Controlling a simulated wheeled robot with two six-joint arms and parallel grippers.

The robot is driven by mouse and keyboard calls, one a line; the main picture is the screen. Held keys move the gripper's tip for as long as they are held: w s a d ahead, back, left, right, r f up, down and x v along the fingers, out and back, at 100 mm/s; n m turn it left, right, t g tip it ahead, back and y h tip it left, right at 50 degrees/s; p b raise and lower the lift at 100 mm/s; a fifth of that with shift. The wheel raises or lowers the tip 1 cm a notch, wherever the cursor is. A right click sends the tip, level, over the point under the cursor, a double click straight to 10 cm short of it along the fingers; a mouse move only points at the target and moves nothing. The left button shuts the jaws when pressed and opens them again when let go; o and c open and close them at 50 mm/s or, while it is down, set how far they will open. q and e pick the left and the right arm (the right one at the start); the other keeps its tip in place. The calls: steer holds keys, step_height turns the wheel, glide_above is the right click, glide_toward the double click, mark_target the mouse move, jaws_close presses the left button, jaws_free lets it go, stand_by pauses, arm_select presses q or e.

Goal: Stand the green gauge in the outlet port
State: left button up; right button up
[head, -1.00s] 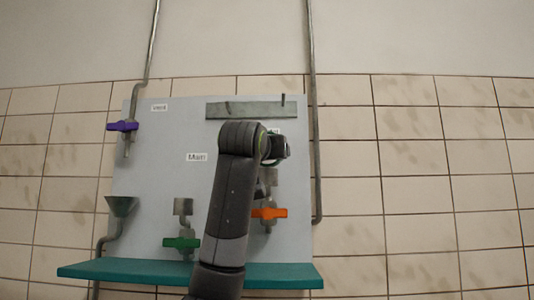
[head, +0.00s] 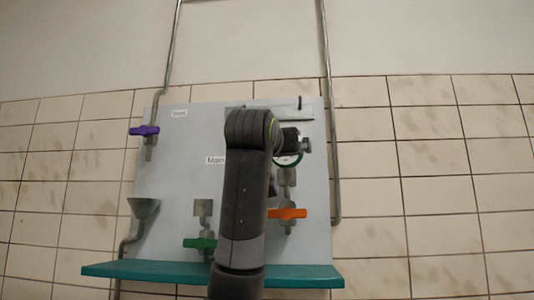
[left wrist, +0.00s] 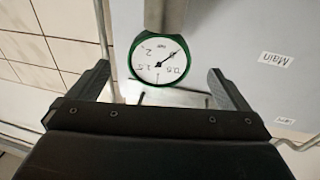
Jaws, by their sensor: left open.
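The green gauge (left wrist: 160,56) has a white dial and green rim, and it appears upside down in the left wrist view. Its lower side meets a grey cylinder (left wrist: 166,14). In the head view its green rim (head: 290,162) shows above the grey socket (head: 287,177) over the orange valve, so it seems to stand there. Its full seating is hidden. My left gripper (left wrist: 158,70) is open, with one finger on each side of the gauge and visible gaps. In the head view my left gripper (head: 304,146) is partly hidden by its wrist. The outlet label cannot be read. My right gripper is not in view.
The grey panel (head: 180,180) carries a purple valve (head: 144,130), a green valve (head: 200,243) under another socket (head: 203,207), an orange valve (head: 287,213) and a funnel (head: 143,207). A teal shelf (head: 130,269) juts out below. A vertical pipe (head: 331,120) runs at right.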

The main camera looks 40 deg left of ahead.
arm_select(q)
steer(key=b+v, duration=0.4)
steer(key=v, duration=0.8)
steer(key=shift+b, duration=0.35)
steer(key=shift+s, duration=0.1)
